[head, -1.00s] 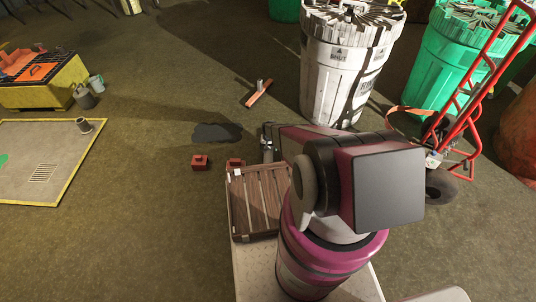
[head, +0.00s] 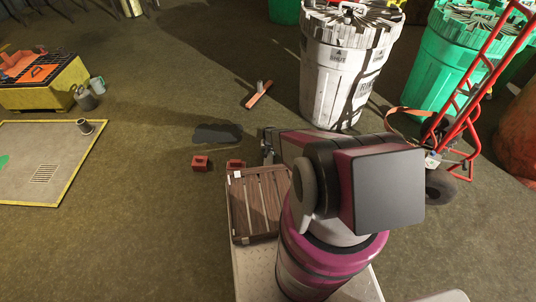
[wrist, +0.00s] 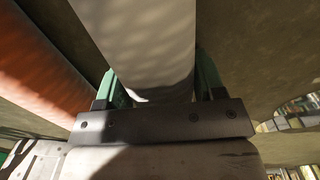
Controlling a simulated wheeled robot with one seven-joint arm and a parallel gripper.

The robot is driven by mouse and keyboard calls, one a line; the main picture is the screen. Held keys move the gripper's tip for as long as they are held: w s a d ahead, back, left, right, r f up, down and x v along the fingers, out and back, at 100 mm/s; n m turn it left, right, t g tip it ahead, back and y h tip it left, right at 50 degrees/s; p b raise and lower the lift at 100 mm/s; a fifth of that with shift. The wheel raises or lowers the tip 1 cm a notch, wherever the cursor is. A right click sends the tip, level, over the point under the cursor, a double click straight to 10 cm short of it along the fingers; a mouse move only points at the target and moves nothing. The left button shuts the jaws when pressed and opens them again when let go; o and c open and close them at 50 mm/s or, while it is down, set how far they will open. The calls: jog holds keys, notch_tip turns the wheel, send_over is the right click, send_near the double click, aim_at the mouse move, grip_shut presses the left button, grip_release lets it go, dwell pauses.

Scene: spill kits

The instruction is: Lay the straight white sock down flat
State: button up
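The white sock (wrist: 148,35) fills the middle of the wrist view as a broad, pale, rounded length running up out of the picture. My gripper (wrist: 158,78) has its green fingers on either side of it, closed against its sides. In the head view my gripper (head: 268,146) shows only in part, past my arm, near the far edge of the slatted wooden crate. The sock cannot be made out in the head view; my arm likely covers it. A dark spill (head: 217,133) lies on the floor left of my gripper.
The brown slatted crate (head: 240,215) is beside my arm. A white drum (head: 330,80), a green drum (head: 440,65) and a red hand truck (head: 490,70) stand at right.

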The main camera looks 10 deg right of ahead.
jog(key=shift+r, duration=0.15)
jog(key=shift+r, duration=2.35)
